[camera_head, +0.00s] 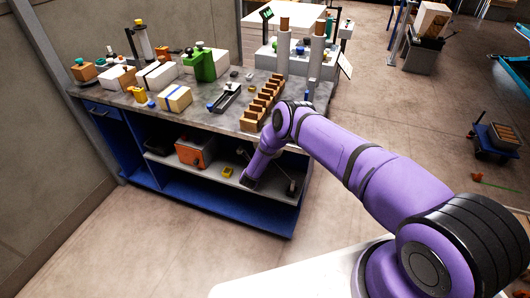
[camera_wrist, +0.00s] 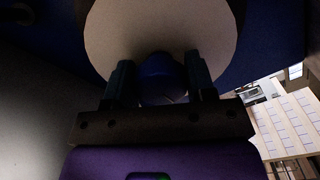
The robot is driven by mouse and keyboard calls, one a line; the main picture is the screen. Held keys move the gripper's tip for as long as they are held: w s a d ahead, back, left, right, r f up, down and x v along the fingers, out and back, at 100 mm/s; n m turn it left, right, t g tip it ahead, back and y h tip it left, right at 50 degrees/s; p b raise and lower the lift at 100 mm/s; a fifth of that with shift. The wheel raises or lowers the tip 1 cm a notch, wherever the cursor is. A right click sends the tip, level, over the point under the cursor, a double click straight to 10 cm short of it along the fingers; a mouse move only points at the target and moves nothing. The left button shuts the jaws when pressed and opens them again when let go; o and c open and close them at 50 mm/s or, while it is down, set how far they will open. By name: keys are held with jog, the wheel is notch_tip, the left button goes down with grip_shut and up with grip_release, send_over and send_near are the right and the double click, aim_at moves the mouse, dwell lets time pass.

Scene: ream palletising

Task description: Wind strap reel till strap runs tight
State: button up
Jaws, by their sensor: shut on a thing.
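In the wrist view a large pale round disc (camera_wrist: 160,30), which looks like the face of the strap reel, fills the top middle. A dark blue knob (camera_wrist: 160,80) stands out in front of it. My gripper (camera_wrist: 160,84) has one finger on each side of the knob and is shut on it. The picture is dark there, so the exact contact is hard to see. In the head view my purple arm reaches down to the bench's lower shelf, and its end (camera_head: 250,182) is in front of the shelf opening. The reel and any strap cannot be made out in that view.
The workbench (camera_head: 130,113) carries boxes, a green tool (camera_head: 204,65), a wooden slotted rack (camera_head: 262,102) and grey posts. An orange bin (camera_head: 194,152) and a yellow item (camera_head: 227,172) are on the shelf (camera_head: 200,176). The floor in front is clear.

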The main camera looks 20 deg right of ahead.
jog(key=shift+a+f, duration=0.1)
jog(key=shift+a, duration=0.05)
jog(key=o, duration=1.3)
jog(key=shift+c, duration=0.2)
jog(key=shift+s, duration=0.1)
jog(key=v, duration=1)
jog(key=shift+s+a, duration=0.2)
jog(key=shift+s, duration=0.1)
